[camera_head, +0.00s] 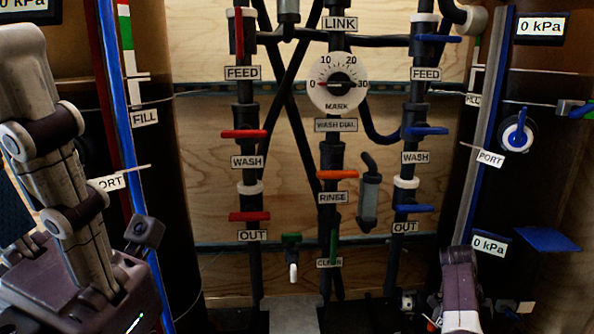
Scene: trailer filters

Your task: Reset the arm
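Part of my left arm (84,235) fills the left side of the head view, its pale and dark links folded down into a broad purple-grey body at the lower left. No fingertips of my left gripper show. A purple-grey part of my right arm (460,285) rises from the bottom edge at the lower right, below a 0 kPa display (490,245). My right gripper's fingers do not show either. I see nothing held by either arm.
A wooden wall (210,140) carries black pipes with red left handles (244,134), blue right handles (426,131), an orange RINSE handle (337,174) and a white wash dial (337,82) pointing near 0. Dark tanks flank it. A blue plate (545,239) juts out at right.

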